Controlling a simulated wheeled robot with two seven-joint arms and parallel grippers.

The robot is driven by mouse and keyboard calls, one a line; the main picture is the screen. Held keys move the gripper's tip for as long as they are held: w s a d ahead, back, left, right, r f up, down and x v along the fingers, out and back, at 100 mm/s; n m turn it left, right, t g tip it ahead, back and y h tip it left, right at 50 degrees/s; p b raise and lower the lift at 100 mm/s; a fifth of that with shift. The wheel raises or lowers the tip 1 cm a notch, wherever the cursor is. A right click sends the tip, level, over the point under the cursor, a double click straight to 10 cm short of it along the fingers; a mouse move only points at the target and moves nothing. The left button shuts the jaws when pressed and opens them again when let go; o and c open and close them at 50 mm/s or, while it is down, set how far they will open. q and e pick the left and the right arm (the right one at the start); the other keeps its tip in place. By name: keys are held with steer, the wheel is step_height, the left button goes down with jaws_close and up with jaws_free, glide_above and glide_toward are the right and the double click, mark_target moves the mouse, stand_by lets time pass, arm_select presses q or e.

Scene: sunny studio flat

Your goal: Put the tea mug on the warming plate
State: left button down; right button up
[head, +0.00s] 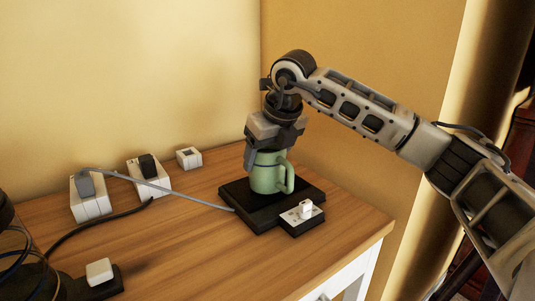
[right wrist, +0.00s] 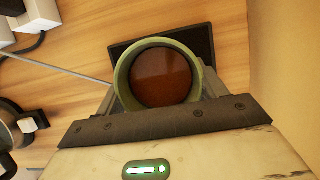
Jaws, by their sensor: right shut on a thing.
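The green tea mug (head: 268,176) is upright at the black warming plate (head: 247,208), its handle to the right. In the head view its base appears to be on the plate; I cannot tell for sure that it touches. My right gripper (head: 267,158) comes down from above and is shut on the mug's rim. In the right wrist view the mug (right wrist: 120,78) is seen from above with brown tea inside, and the dark plate (right wrist: 196,38) shows behind it. My left gripper is not in view.
A small control box (head: 302,216) with a white switch sits at the plate's front right. White socket blocks (head: 90,206) with plugs and cables stand at left. A grey cable (head: 165,187) runs to the plate. A dark object (head: 30,275) is at front left. Bare wood lies in front.

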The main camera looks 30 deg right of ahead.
steer(key=o, duration=1.4)
steer(key=shift+f, duration=0.1)
steer(key=shift+r, duration=0.2)
steer(key=v, duration=1.2)
steer(key=shift+p, duration=0.3)
